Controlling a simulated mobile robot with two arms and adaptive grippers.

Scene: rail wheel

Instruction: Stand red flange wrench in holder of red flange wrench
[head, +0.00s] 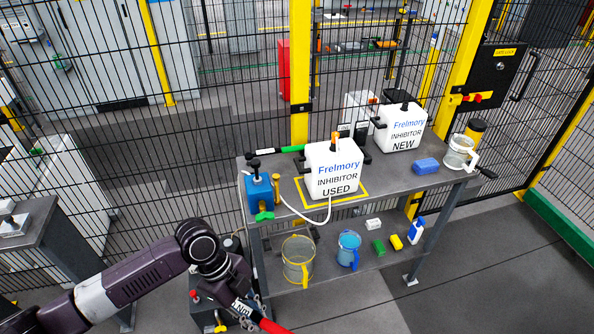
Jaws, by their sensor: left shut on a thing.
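My left gripper (236,290) is at the bottom of the head view, in front of the table's left end. It is shut on the red flange wrench (271,326), whose red handle points down to the right and runs out of the picture. A pale part marked "Nm" shows beside the fingers. The wrench is tilted, and the gripper hides part of it. I cannot make out the holder of the red flange wrench. My right gripper is not in view.
A grey table (285,229) carries a white USED canister (333,172), a NEW canister (401,128), a blue pump (259,190), a blue sponge (426,165) and a glass jug (459,153). Its lower shelf holds a yellow-rimmed beaker (297,260) and a blue jug (348,248). Mesh fencing stands behind.

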